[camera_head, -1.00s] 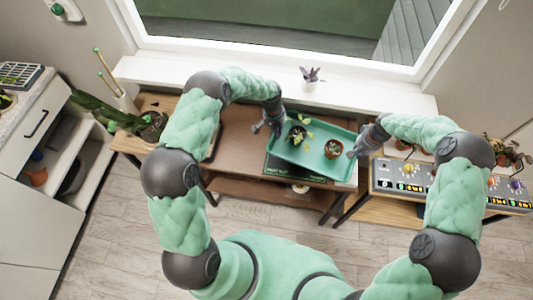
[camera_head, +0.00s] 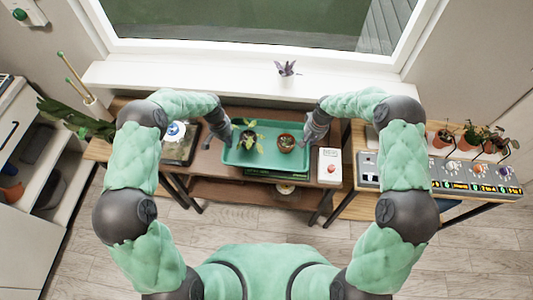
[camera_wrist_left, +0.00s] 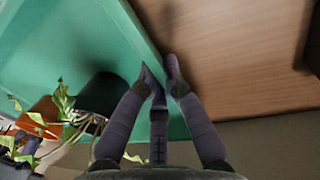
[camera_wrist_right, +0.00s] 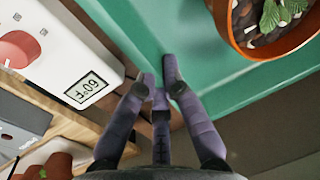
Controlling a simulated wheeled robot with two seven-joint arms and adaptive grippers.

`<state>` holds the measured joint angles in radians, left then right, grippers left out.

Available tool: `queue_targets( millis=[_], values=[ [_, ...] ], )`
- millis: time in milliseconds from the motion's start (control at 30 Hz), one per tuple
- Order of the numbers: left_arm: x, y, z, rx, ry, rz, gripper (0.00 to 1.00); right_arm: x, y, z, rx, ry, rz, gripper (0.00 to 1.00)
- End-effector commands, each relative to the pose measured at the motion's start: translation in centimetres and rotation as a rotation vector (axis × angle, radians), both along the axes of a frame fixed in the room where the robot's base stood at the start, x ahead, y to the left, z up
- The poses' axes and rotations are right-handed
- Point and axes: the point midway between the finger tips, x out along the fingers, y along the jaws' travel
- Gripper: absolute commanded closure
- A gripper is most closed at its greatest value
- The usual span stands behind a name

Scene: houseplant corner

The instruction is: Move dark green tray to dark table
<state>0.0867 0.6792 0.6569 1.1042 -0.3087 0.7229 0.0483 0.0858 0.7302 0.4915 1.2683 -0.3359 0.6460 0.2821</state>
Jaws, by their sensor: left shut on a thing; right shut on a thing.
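The green tray (camera_head: 234,157) is in the middle of the head view, above the brown table (camera_head: 210,160). It carries a leafy plant (camera_head: 249,138) in a dark pot and a small plant in a terracotta pot (camera_head: 286,143). My left gripper (camera_head: 226,136) is shut on the tray's left rim; its fingers pinch that rim in the left wrist view (camera_wrist_left: 160,85). My right gripper (camera_head: 311,136) is shut on the right rim, seen in the right wrist view (camera_wrist_right: 160,83). The tray looks level. A dark green flat item (camera_head: 300,174) shows below its front edge.
A grey control panel (camera_head: 440,175) and potted plants (camera_head: 470,135) are further right. A dark-framed item (camera_head: 180,150) with a blue round thing sits left. The windowsill (camera_head: 240,90) runs behind.

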Motion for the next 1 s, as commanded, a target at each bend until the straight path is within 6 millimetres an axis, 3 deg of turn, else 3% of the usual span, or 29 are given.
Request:
queue_targets(
  millis=[433, 1000],
  values=[
    [0.1, 0.1, -0.3, 0.001, -0.002, 0.001, 1.0, 0.0, -0.1, -0.4, 0.0, -0.001, 0.0, 1.0],
    [0.1, 0.1, -2.8, 0.001, -0.002, 0.001, 1.0, 0.0, -0.1, -2.8, 0.0, -0.001, 0.0, 1.0]
  ],
)
